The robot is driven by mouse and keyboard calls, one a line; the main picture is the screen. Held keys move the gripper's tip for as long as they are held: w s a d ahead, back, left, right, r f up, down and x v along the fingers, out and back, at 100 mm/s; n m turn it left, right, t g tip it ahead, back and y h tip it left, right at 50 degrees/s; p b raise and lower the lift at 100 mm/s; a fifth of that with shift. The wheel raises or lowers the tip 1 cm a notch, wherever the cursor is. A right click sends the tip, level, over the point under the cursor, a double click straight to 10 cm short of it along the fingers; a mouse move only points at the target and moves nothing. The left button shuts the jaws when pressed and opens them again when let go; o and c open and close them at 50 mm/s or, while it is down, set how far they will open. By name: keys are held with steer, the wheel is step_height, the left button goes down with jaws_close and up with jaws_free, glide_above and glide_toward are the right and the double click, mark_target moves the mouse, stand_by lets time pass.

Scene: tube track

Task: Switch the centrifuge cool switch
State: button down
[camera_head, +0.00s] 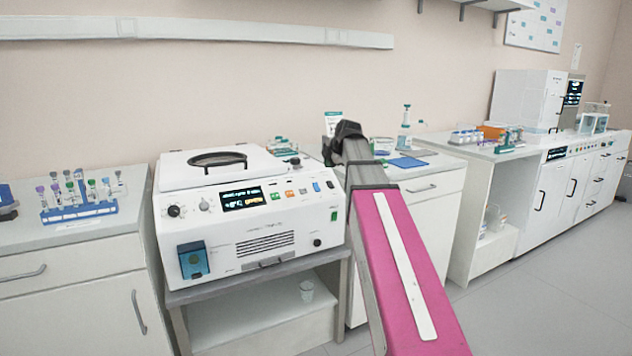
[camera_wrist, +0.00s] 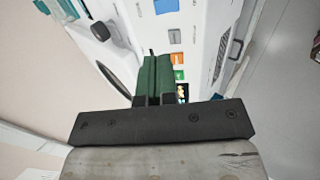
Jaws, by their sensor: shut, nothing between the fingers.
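The white centrifuge (camera_head: 268,238) stands on a low grey-topped cabinet. Its front panel carries a lit display (camera_head: 243,197), a row of small coloured buttons (camera_head: 289,194) and a green rocker switch (camera_head: 333,215). Which control is the cool switch I cannot read. Contact cannot be told. In the head view the fingers are hidden.
A blue tube rack (camera_head: 80,211) stands on the left counter. A black knob (camera_wrist: 98,30) and the lid with a black handle (camera_head: 217,159) are on top of the centrifuge. A blue mat (camera_head: 407,162) and bottles are on the counter to the right.

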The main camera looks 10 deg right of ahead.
mark_target(317, 187)
steer(key=x, duration=1.4)
steer(key=shift+w+a+f, duration=0.1)
steer(key=shift+w+f, duration=0.05)
steer(key=shift+w, duration=0.05)
steer(key=shift+s+f, duration=0.1)
steer(key=shift+s, duration=0.05)
steer(key=shift+s+d+f, duration=0.25)
steer(key=shift+s, duration=0.3)
stand_by(0.4)
